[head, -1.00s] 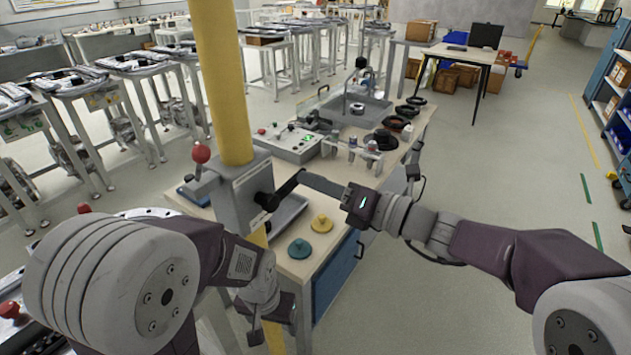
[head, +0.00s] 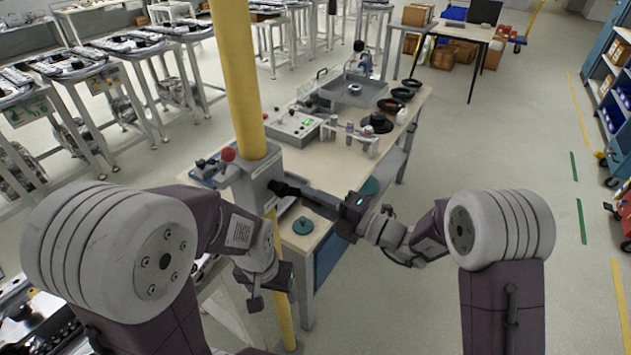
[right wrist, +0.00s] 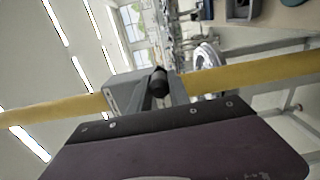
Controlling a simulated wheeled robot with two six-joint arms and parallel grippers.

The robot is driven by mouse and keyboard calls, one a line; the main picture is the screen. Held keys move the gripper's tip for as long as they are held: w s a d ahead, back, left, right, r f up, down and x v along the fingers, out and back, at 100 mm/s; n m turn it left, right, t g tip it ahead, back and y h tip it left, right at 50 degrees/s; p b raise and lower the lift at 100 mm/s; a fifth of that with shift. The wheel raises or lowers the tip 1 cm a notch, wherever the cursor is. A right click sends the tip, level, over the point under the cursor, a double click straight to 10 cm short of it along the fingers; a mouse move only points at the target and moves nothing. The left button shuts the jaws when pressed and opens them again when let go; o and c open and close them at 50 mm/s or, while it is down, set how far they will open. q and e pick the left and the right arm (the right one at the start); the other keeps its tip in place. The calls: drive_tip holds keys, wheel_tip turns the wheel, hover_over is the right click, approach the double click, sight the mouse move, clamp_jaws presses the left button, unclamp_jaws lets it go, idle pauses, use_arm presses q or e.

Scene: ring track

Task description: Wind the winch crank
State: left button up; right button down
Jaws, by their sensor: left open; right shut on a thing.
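The winch is a grey box (head: 246,186) on a yellow upright pole (head: 238,75), left of centre in the head view. Its black crank (head: 281,187) sticks out on the right side. My right gripper (head: 290,190) reaches in from the right and is shut on the crank handle. In the right wrist view the black round handle (right wrist: 160,80) sits between the two grey fingers, with the grey winch box (right wrist: 121,92) behind. The crank arm is mostly hidden there. My left gripper (head: 265,290) is open and empty, low beside the pole and below the winch.
A red ball (head: 228,154) stands by the winch box. Rows of tables (head: 80,60) are left. The floor at right (head: 530,140) is clear.

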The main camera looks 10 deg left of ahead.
drive_tip(key=shift+s+a+f+m+p, duration=0.25)
drive_tip(key=shift+s+f+m+p, duration=0.2)
drive_tip(key=shift+s+m+p, duration=0.6)
drive_tip(key=shift+s+a+f+m+p, duration=0.25)
drive_tip(key=shift+s+f+m+p, duration=0.4)
drive_tip(key=shift+m, duration=0.7)
drive_tip(key=shift+s+a+f+m+p, duration=0.3)
drive_tip(key=shift+s+m+p, duration=0.3)
drive_tip(key=shift+m+p, duration=0.5)
drive_tip(key=c, duration=1.2)
unclamp_jaws()
drive_tip(key=shift+d+r, duration=0.1)
